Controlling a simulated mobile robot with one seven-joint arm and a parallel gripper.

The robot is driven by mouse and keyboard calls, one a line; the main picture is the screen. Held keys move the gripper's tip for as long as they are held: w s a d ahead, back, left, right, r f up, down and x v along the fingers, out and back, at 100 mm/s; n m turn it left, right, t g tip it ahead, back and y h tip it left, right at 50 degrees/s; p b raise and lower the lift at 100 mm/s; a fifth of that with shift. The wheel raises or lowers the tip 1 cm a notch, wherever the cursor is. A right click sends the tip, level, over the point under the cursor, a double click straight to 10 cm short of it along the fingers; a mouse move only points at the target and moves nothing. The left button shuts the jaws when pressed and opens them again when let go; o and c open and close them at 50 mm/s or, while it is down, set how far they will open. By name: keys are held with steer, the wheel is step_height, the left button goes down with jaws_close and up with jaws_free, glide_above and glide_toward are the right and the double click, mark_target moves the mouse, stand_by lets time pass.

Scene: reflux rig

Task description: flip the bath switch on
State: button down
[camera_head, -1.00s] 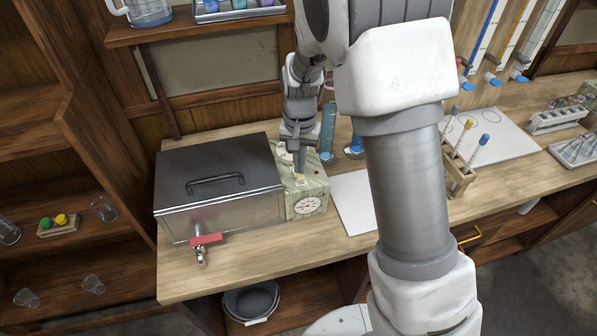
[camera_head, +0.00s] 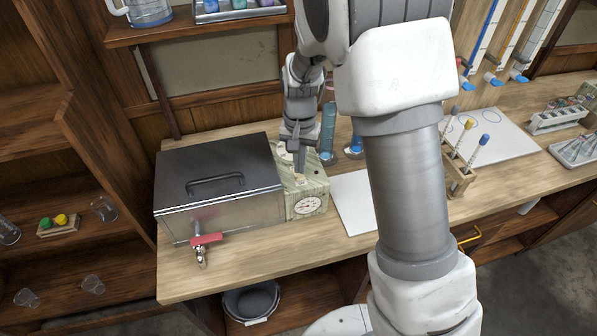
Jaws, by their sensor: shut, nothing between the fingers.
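The bath (camera_head: 232,212) is a metal box with a dark lid (camera_head: 190,160) and a handle, standing on the left of the bench. A red-handled tap (camera_head: 205,240) sticks out of its front. A pale green control box (camera_head: 318,187) with a round dial (camera_head: 307,206) on its front stands against the bath's right side. My gripper (camera_head: 300,172) is shut and empty, pointing down at the top of the control box. Its tips are at or just above a small pale piece there, which may be the switch. I cannot tell whether they touch, or which way the switch is set.
Blue cylinders (camera_head: 328,135) stand close behind and right of the control box. A white board (camera_head: 352,205) lies to its right, partly behind my arm. A wooden rack (camera_head: 459,178) with capped tubes stands further right. The bench (camera_head: 240,265) is clear in front of the bath.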

mark_target(300, 177)
steer(key=shift+f+b, duration=0.75)
steer(key=shift+f, duration=0.25)
stand_by(0.6)
steer(key=shift+r+p, duration=2.5)
steer(key=shift+r, duration=1)
steer(key=shift+r, duration=0.1)
steer(key=s+d+r+n+t+y, duration=0.1)
steer(key=s+d+r, duration=0.25)
steer(key=r, duration=0.35)
steer(key=s+d+r+n+t, duration=0.1)
steer(key=s+d+r+t, duration=0.1)
steer(key=s+r, duration=0.4)
steer(key=s+d+r+n+t, duration=0.1)
steer(key=s+d+r, duration=0.1)
steer(key=s, duration=0.4)
steer(key=s+d+r+t+h+b, duration=0.1)
steer(key=s+d+r, duration=0.1)
steer(key=s, duration=0.5)
steer(key=shift+r+n+t, duration=0.3)
steer(key=shift+r+n, duration=0.1)
steer(key=shift+r, duration=0.45)
